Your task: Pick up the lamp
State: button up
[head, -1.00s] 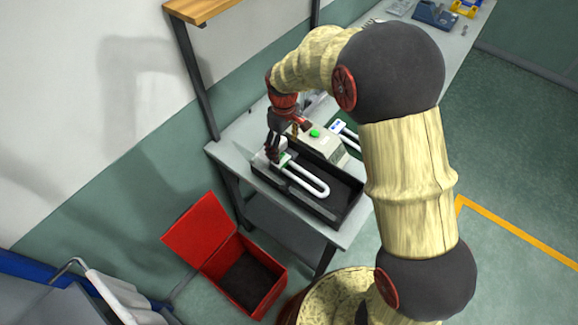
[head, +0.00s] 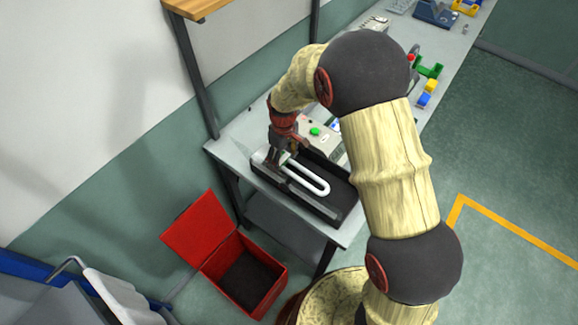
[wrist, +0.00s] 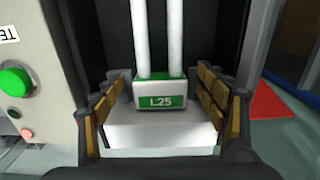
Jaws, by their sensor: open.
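The lamp is a white U-shaped tube (head: 308,180) with a base (wrist: 160,93) carrying a green label marked L25. It lies in a black tray (head: 330,212) on the bench. My gripper (wrist: 160,108) is open, with a finger on each side of the lamp's base and a visible gap on both sides. In the head view my gripper (head: 280,160) is at the base end of the lamp and hides the base. A white block (wrist: 160,134) shows below the base in the wrist view.
A grey box with a green button (head: 315,131) stands close behind the tray; it is at the left in the wrist view. An open red bin (head: 270,293) is on the floor by the bench. Coloured items (head: 428,90) lie farther along the bench.

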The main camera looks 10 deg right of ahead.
jog(key=shift+c, duration=1)
jog(key=c, duration=1.1)
jog(key=shift+c, duration=0.3)
